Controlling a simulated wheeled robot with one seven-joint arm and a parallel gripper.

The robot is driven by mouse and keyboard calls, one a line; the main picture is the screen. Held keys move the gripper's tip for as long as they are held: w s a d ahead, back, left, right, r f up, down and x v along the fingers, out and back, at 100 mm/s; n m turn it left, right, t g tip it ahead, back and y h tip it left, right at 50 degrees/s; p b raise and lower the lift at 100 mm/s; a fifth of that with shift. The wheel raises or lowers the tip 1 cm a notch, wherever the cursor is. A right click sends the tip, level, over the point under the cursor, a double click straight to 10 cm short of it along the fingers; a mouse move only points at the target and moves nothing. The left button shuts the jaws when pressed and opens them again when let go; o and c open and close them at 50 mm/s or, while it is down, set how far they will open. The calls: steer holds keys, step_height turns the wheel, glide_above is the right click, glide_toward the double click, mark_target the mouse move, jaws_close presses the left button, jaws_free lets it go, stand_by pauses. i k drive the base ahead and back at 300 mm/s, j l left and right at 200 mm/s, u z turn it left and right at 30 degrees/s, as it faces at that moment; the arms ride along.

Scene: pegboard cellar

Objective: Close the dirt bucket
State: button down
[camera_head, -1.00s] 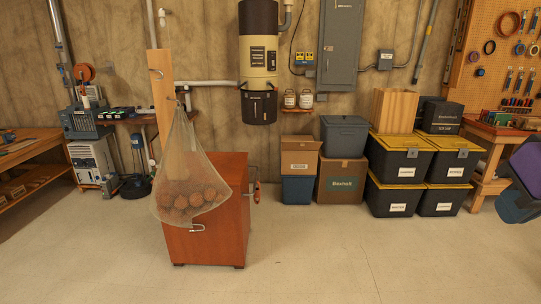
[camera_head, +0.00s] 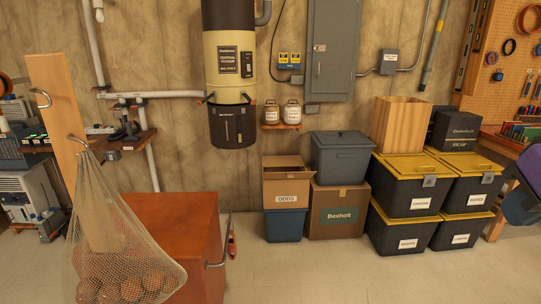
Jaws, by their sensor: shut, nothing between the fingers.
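The dirt bucket (camera_head: 233,126) is the black lower part of a wall-mounted central vacuum (camera_head: 229,50) with a black top and cream middle. It hangs upright below the cream body, left of the picture's middle. A small clip shows on each side where bucket and body meet: a left clip (camera_head: 206,98) and a right clip (camera_head: 248,98). Both seem to stick outward, but they are too small to tell whether they are fastened. My gripper is not in view. A purple and grey-blue part at the right edge seems to be my own arm.
An orange-red cabinet (camera_head: 170,225) stands on the floor below and in front of the vacuum. A net bag of balls (camera_head: 112,235) hangs at its left by a wooden post (camera_head: 58,110). Boxes (camera_head: 335,215) and yellow-lidded totes (camera_head: 408,185) line the wall. Floor is clear at centre front.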

mark_target(232, 126)
steer(key=i+z, duration=0.3)
steer(key=i, duration=1.55)
steer(key=i+j+u, duration=0.15)
steer(key=i+u, duration=0.7)
steer(key=i+l+u, duration=0.25)
steer(key=i+u, duration=0.15)
steer(key=i, duration=0.15)
steer(key=i+l+u, duration=0.4)
steer(key=i+j, duration=0.05)
